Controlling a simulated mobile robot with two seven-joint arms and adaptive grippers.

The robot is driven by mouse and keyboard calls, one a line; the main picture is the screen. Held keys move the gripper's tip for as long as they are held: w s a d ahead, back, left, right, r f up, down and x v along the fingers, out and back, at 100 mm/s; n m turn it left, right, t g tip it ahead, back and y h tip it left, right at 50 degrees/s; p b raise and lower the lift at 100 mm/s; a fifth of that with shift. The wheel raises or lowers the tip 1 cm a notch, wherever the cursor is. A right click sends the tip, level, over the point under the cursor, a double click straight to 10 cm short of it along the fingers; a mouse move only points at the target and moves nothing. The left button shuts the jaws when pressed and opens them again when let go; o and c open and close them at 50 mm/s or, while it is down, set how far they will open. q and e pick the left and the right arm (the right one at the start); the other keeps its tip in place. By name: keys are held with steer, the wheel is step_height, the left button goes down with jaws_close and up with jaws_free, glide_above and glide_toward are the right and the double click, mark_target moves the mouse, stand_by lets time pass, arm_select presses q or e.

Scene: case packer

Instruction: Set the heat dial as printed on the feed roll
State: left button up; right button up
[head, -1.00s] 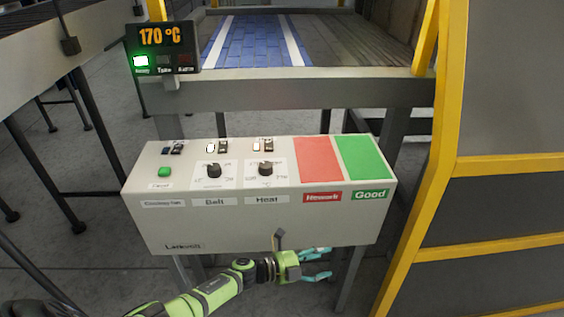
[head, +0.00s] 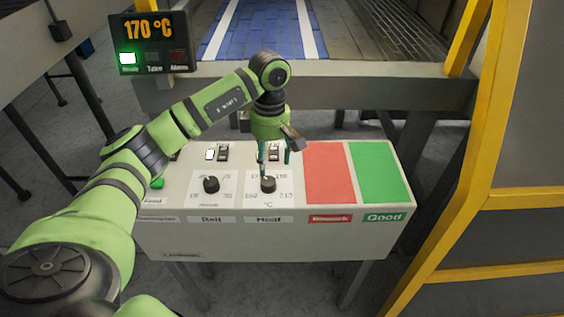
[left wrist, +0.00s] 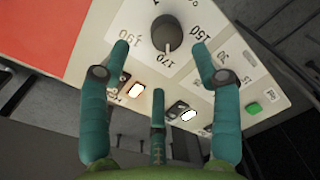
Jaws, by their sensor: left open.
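The heat dial (head: 268,184) is a black knob on a white scale plate above the "Heat" label on the grey control box. In the left wrist view the dial (left wrist: 167,34) has its white mark at or near 170, between 150 and 190. My left gripper (head: 273,165) points down just above and behind the dial. Its teal fingers (left wrist: 160,45) are open and spread to either side of the dial, apart from it. The display (head: 151,30) reads 170 °C with a lit green lamp. No feed roll is recognisable. My right gripper is not in view.
The belt dial (head: 211,184) is left of the heat dial. Small switches (head: 217,153) sit behind the dials. A red Rework pad (head: 330,173) and a green Good pad (head: 380,172) lie to the right. A yellow frame (head: 443,190) stands at the far right.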

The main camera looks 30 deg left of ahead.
mark_target(268, 180)
arm_select(q)
steer(key=shift+s+f, duration=0.15)
steer(key=shift+f, duration=0.05)
steer(key=f+p, duration=0.1)
steer(key=f, duration=0.1)
steer(key=s+f+p, duration=0.1)
steer(key=f, duration=0.1)
steer(key=shift+s+f, duration=0.15)
steer(key=shift+f, duration=0.85)
steer(key=c, duration=1.1)
steer(key=shift+c, duration=0.2)
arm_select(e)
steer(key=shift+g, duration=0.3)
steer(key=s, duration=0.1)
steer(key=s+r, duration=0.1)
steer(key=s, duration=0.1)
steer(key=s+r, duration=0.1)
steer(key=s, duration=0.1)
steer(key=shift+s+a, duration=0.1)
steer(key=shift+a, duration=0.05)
